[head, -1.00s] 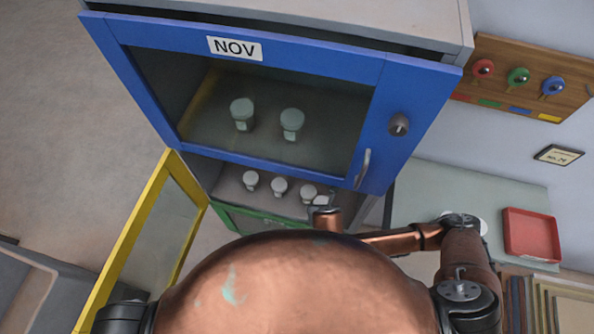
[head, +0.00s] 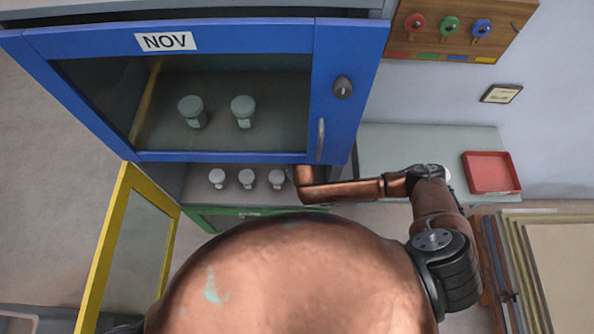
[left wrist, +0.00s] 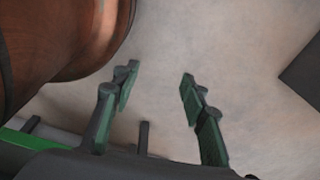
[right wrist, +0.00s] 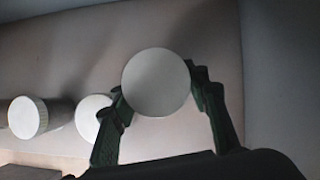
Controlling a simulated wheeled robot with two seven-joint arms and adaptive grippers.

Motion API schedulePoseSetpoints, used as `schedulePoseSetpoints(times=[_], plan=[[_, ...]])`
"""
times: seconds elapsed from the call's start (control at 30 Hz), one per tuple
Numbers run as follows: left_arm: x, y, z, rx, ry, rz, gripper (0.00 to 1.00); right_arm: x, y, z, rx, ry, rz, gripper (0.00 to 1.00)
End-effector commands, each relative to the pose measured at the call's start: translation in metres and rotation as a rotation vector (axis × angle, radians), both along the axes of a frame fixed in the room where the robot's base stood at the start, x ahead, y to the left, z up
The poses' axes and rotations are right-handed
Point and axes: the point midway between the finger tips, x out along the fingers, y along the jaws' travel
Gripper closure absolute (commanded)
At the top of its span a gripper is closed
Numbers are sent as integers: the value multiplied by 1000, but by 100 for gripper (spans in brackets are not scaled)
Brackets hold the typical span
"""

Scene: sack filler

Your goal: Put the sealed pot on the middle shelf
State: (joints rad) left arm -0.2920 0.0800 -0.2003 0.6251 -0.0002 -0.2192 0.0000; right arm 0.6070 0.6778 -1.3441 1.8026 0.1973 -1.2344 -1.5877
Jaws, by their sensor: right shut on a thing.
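My right gripper (right wrist: 155,86) is shut on a pot with a round pale lid (right wrist: 156,78), seen from above between the fingers. Beside it, to the left in the right wrist view, stand other white-lidded pots (right wrist: 28,117). In the head view my right arm reaches into the middle compartment, behind the blue door's lower edge; the gripper and held pot are mostly hidden there. A row of three pots (head: 247,178) stands on that middle shelf (head: 200,197), left of my arm. I cannot tell whether the held pot touches the shelf. My left gripper (left wrist: 158,75) is open and empty.
The blue upper door (head: 230,42), labelled NOV, is shut, with two pots (head: 243,111) behind its glass. The yellow door (head: 130,245) hangs open at left. A green front (head: 235,217) lies below. A side table (head: 430,150) bears a red tray (head: 490,172).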

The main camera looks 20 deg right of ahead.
Motion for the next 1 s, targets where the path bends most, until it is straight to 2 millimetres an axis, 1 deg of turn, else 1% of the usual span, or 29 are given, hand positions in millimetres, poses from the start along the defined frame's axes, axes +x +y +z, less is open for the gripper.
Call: schedulePoseSetpoints(times=[0.03, 0.13, 0.23, 0.37, 0.63, 0.67, 0.77, 1.0], plan=[[-5, 0, -1, 1, 6, 1, 60, 4, -3, -6, -2, 0, -2, 83], [-15, 1, -1, 1, 18, 3, 60, 2, -2, -21, -2, 3, -2, 83], [-21, 1, -1, 1, 26, 6, 60, 2, -2, -32, -1, 2, -2, 83], [-20, 1, -1, 2, 26, 5, 60, 3, -2, -34, -1, 0, 0, 83], [-10, 0, -1, 0, 13, 2, 60, 2, -2, -37, -1, 0, 0, 83], [-9, 0, -1, 0, 11, 2, 60, 2, -2, -37, -1, 0, 0, 57], [-7, 0, -1, 0, 8, 2, 60, 2, -2, -37, -1, 0, 0, 50], [-7, 0, -1, 0, 8, 2, 60, 2, -2, -37, -1, 0, 0, 50]])
